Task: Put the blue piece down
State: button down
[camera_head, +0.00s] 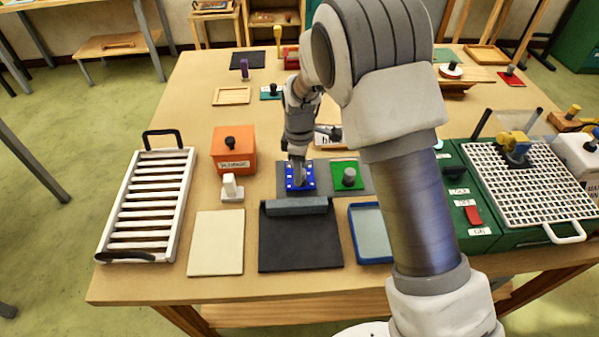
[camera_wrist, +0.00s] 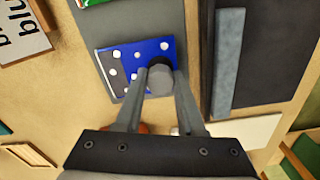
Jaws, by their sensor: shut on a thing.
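The blue piece (camera_head: 308,178) is a flat square with white dots and a grey knob. It also shows in the wrist view (camera_wrist: 155,47). My gripper (camera_head: 298,180) is above it, with both fingers (camera_wrist: 160,78) closed on the knob. The piece is at the left end of a dark grey strip (camera_head: 325,168) on the table, beside the green piece (camera_head: 341,184). It looks level and very low over the strip or resting on it; I cannot tell which. My fingers hide part of it.
A black mat with a grey bar (camera_head: 300,250) lies just in front of the strip. A white block (camera_head: 232,190) and an orange box (camera_head: 234,150) stand to the left. A blue-rimmed tray (camera_head: 353,232) is front right. A word card (camera_wrist: 22,30) lies near the strip.

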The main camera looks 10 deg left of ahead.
jog(key=shift+f, duration=0.45)
jog(key=shift+f, duration=0.25)
jog(key=c, duration=0.5)
grip_release()
jog(key=shift+r, duration=0.1)
